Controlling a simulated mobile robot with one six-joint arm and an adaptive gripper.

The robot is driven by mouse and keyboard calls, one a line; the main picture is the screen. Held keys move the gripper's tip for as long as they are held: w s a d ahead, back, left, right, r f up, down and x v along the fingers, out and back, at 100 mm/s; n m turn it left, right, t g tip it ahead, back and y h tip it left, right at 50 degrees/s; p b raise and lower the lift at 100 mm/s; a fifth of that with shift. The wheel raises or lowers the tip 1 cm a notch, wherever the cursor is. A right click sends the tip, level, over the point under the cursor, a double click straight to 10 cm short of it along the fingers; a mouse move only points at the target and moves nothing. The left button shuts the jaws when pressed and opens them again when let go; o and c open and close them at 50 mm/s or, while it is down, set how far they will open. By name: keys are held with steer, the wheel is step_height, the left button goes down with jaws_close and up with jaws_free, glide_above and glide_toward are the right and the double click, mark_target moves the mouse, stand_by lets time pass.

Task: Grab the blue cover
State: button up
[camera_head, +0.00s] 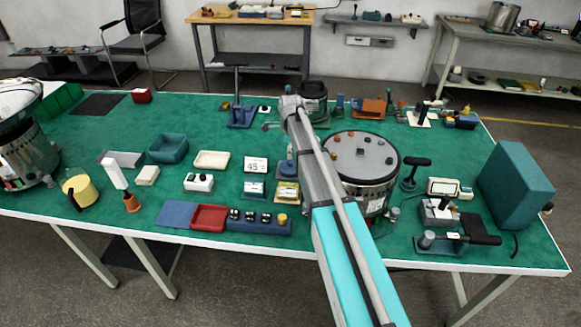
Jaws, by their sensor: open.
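A flat blue panel (174,215) lies on the green bench top, at the left edge of a red tray (209,217); it looks like a flat cover. A large teal-blue box-shaped piece (515,181) stands at the bench's right end and could also be a cover; I cannot tell which is meant. My arm reaches in from the bottom, over the bench, and its far joint is near the back middle. My gripper's fingers cannot be made out; they seem hidden by the arm. The blue panel lies left of my arm, the teal box right of it.
A round drum-like unit (361,170) stands just right of my arm. A blue strip with knobs (258,224) lies beside the red tray. An open teal bin (168,148), a white tray (211,160) and a yellow mug (80,190) are farther left. Bare bench shows between them.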

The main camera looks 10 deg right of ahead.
mark_target(290, 161)
steer(key=shift+f, duration=0.15)
steer(key=shift+s+a+f+b, duration=0.1)
steer(key=shift+a+f+b, duration=0.05)
steer(key=shift+f+b, duration=2.4)
steer(key=shift+r, duration=0.1)
jaws_close()
